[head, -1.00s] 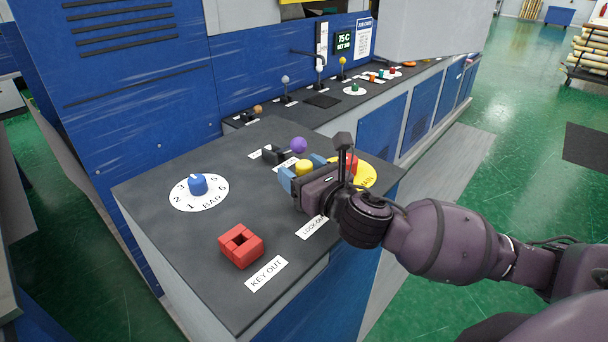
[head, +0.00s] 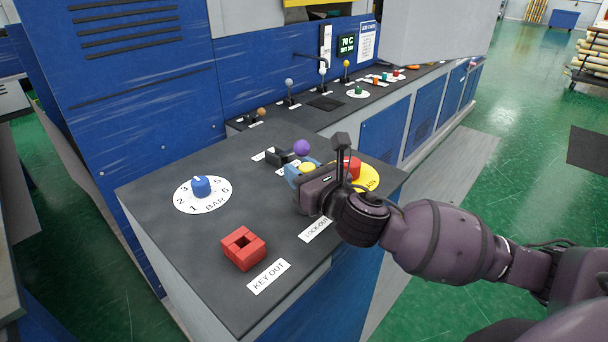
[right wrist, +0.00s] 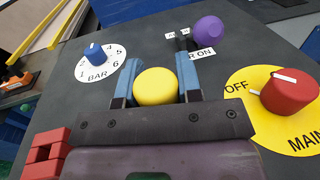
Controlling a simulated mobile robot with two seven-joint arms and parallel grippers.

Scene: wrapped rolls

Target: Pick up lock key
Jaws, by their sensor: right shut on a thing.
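The lock key appears to be the round yellow knob (right wrist: 156,86) by the LOCK-OUT label; its yellow top (head: 307,168) also shows in the head view. My right gripper (head: 303,170) is over the dark counter, its blue fingers on either side of the yellow knob and shut on it. In the right wrist view, the gripper (right wrist: 155,75) has one finger against each side of the knob. The knob's lower part is hidden, so I cannot tell whether it is clear of the counter. My left gripper is not in view.
A red block with a square opening (head: 243,248) sits by the KEY OUT label (head: 269,276). A blue dial (head: 201,187) is at left. A red switch on a yellow MAIN disc (head: 370,180) and a purple ball lever (head: 302,147) are close to the gripper. The counter's front middle is clear.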

